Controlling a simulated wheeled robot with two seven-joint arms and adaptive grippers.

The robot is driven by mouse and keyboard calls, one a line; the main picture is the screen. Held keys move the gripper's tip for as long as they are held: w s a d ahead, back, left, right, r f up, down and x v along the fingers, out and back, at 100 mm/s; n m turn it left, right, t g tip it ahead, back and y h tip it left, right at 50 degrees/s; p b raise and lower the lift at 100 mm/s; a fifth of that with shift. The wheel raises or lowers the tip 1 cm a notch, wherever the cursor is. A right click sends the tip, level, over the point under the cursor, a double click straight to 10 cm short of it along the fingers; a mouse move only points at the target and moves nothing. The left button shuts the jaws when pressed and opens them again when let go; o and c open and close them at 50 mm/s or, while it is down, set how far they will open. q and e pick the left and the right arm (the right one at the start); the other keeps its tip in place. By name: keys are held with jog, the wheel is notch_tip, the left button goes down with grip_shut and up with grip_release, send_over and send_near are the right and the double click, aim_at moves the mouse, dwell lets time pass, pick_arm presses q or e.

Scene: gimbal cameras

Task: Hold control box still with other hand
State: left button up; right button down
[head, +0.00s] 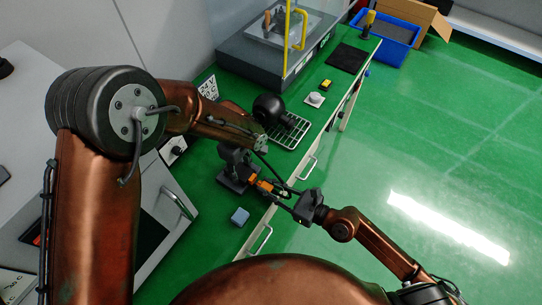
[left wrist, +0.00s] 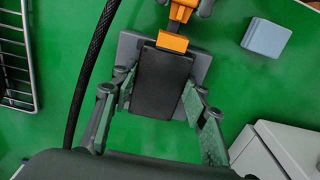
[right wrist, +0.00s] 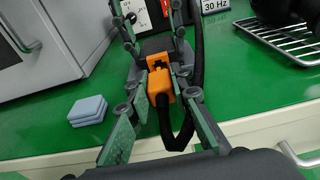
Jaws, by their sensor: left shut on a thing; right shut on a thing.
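The control box is a dark block on a grey plate; in the left wrist view the box (left wrist: 163,82) lies between the fingers of my left gripper (left wrist: 158,92), which is shut on it. In the head view the box (head: 238,174) sits on the green bench, partly hidden by my left gripper (head: 236,155). An orange plug (right wrist: 160,84) with a black cable (right wrist: 170,135) is at the box's near side. My right gripper (right wrist: 161,92) is shut on the plug. Whether the plug is fully seated in the box cannot be told.
A blue-grey block (head: 240,216) lies on the bench near its front edge. A wire rack (head: 289,132) with a round black object (head: 268,108) stands beyond the box. A white device (head: 315,99) and a black mat (head: 347,58) lie farther along. A grey cabinet (right wrist: 50,45) stands nearby.

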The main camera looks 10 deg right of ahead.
jog(key=shift+r+x, duration=0.1)
jog(key=shift+x, duration=0.6)
jog(key=shift+r+x, duration=0.15)
jog(key=shift+x, duration=0.55)
dwell(0.6)
jog(key=c, duration=1.7)
grip_release()
jog(key=shift+o, duration=0.2)
jog(key=shift+s+d, duration=0.15)
jog(key=v, duration=1.1)
jog(key=shift+s+d, duration=0.2)
jog(key=shift+s, duration=0.05)
